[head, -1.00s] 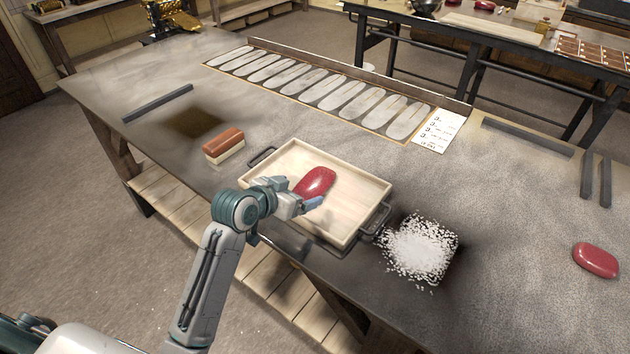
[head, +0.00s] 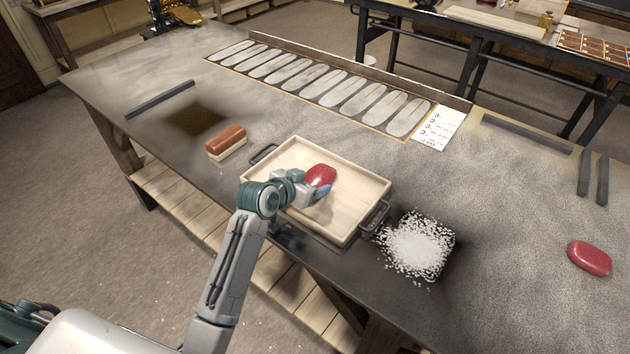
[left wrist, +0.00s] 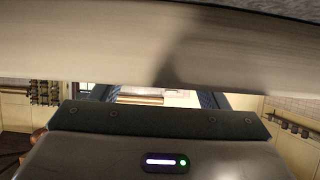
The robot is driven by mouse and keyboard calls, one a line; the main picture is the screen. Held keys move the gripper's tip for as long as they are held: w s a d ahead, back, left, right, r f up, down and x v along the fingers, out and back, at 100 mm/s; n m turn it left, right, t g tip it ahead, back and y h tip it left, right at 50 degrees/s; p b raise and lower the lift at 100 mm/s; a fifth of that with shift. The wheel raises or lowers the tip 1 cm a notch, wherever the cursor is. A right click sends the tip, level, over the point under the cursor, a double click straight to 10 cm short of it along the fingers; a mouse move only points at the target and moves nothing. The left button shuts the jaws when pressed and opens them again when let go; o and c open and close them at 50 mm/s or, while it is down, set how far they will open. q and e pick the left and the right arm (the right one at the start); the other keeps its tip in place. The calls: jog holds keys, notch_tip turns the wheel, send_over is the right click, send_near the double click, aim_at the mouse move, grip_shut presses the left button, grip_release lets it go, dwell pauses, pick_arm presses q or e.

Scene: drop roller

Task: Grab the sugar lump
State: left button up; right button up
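A glossy red lump (head: 321,174) lies in the pale wooden tray (head: 362,190), near its middle. My left gripper (head: 318,191) is over the tray at the near side of this lump and covers its lower edge. One bluish fingertip shows just right of the lump; the other is hidden, so I cannot tell whether the fingers touch or grip it. The left wrist view shows the gripper housing (left wrist: 160,150) and a pale wooden board across the top, with no lump clearly visible. A second red lump (head: 590,258) lies on the table at the far right. My right gripper is not in view.
The tray has raised rims and dark handles (head: 374,216). A pile of white grains (head: 418,247) lies right of it. A brown-and-cream block (head: 226,143) sits to its left. Behind are a panel of oval slots (head: 345,93) and a printed card (head: 438,129).

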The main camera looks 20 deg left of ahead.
pick_arm(q)
jog(key=shift+c, duration=1)
jog(key=shift+r, duration=0.1)
